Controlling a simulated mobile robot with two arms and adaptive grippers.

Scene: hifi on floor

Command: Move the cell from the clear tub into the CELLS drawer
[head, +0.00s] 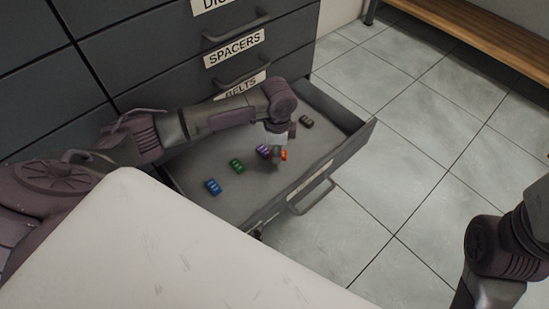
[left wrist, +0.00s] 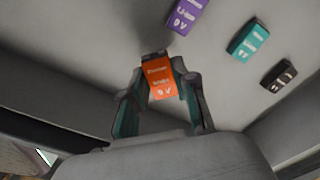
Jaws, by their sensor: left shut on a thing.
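The open drawer (head: 335,170) is the lowest one in view; the label on its front is too slanted to read. My left gripper (head: 279,156) is inside the drawer. It is shut on an orange cell (left wrist: 161,78), marked 9 V, which also shows in the head view (head: 284,155). A purple cell (left wrist: 188,16), a teal cell (left wrist: 247,40) and a dark cell (left wrist: 279,75) lie apart from it on the drawer floor. Green (head: 237,166) and blue (head: 213,187) cells lie further left. I cannot tell whether the orange cell touches the floor. The clear tub is not in view.
Closed drawers labelled SPACERS (head: 234,48) and BELTS (head: 243,86) are above the open one. A white surface (head: 150,255) fills the lower left. My right arm is at the right edge, its gripper out of frame. A wooden bench (head: 490,38) stands at the back right on open tiled floor.

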